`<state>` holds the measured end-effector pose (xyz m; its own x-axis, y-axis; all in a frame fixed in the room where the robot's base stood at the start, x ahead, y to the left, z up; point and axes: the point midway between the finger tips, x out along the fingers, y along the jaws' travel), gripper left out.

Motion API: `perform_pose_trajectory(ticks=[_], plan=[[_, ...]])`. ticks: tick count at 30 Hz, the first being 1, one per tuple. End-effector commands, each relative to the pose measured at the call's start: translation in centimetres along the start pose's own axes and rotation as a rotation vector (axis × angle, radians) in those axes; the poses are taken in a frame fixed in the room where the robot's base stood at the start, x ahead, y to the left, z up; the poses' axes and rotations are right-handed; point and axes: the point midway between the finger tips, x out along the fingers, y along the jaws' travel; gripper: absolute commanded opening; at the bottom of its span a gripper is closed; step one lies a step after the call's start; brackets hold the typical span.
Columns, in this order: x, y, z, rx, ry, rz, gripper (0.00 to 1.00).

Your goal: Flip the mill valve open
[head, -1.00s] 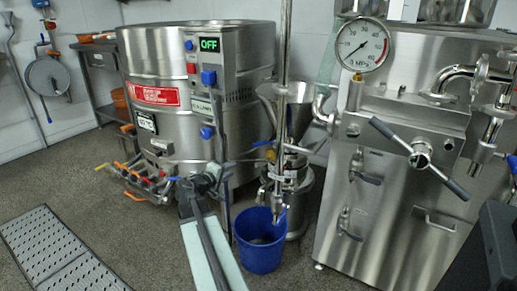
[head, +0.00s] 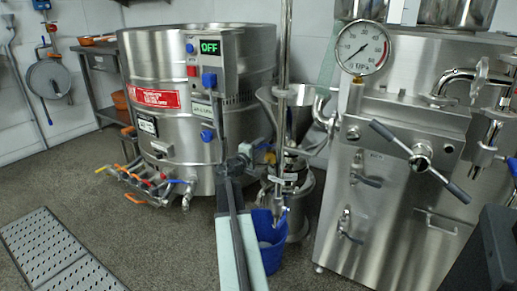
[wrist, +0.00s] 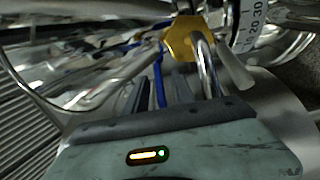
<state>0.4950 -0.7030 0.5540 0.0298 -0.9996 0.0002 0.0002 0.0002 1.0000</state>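The colloid mill (head: 291,178) is a steel machine with a funnel hopper (head: 298,112), standing at the centre of the head view. Beside it, just right of my gripper, are a small yellow fitting (head: 269,157) and a bit of blue. In the wrist view a brass-yellow fitting (wrist: 181,42) with a curved steel rod lies ahead of my gripper (wrist: 160,95), and a thin blue lever (wrist: 160,83) hangs left of it. My gripper also shows in the head view (head: 243,164), close to the mill's left side. Contact and finger opening are unclear.
A blue bucket (head: 272,243) stands below the mill, partly hidden by my arm. A large steel vat (head: 190,90) with several coloured valve handles (head: 145,185) is at left. A steel machine with a pressure gauge (head: 362,47) is at right. A floor grate (head: 60,250) lies front left.

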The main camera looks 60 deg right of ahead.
Motion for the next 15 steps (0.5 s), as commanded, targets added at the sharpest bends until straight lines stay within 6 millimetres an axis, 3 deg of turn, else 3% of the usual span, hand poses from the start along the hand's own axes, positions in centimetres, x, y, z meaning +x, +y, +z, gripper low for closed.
perform_pose_trajectory(ticks=[5,8,9,15], plan=[[-0.04,0.0,0.02,0.0,0.0,0.0,0.31],[-0.05,-0.01,0.03,0.0,0.0,0.0,0.03],[-0.05,-0.01,0.02,0.0,0.0,0.0,0.0],[-0.07,-0.01,0.03,0.0,0.0,0.0,0.0]])
